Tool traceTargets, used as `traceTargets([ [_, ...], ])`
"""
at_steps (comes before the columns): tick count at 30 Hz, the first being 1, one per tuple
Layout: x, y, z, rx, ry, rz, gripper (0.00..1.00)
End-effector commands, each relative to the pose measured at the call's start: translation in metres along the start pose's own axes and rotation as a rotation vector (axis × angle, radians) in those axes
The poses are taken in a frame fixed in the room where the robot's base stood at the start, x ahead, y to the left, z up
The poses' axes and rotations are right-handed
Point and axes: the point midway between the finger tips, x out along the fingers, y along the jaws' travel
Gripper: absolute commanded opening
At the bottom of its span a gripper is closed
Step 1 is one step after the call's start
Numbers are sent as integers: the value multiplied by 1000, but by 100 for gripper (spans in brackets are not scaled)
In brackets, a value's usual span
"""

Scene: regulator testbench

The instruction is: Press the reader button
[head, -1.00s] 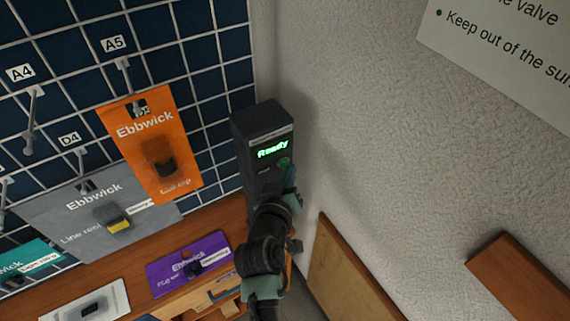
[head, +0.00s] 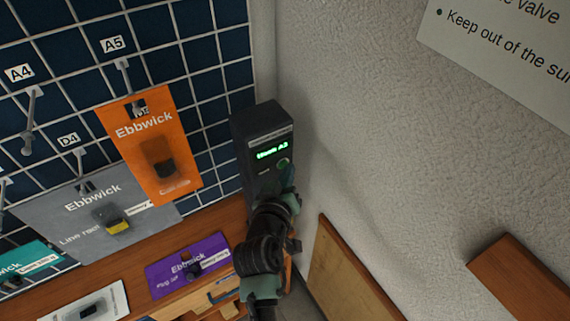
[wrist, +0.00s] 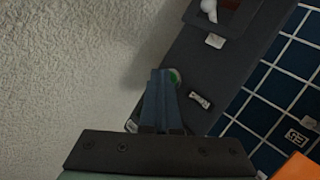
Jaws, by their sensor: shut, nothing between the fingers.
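The reader (head: 262,135) is a tall dark grey box by the wall corner. Its lit green screen (head: 272,150) now carries a line that looks like "Hook A3". The round green reader button (head: 283,163) sits below the screen; it also shows in the wrist view (wrist: 174,76). My gripper (head: 289,180) is shut and empty, just below the button in the head view. In the wrist view its closed fingertips (wrist: 163,72) are right beside the button and partly cover it. I cannot tell whether they touch it.
A blue grid panel (head: 215,75) with hooks stands left of the reader, carrying an orange Ebbwick card (head: 150,130) and a grey one (head: 70,220). A purple card (head: 165,278) lies on the wooden bench below.

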Motion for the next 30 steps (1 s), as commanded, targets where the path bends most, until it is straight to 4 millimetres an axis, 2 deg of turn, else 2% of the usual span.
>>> traceTargets([
  [7,-10,7,5,1,1,0,0],
  [19,-13,9,8,1,-2,0,0],
  [30,-38,28,24,2,-3,-1,0],
])
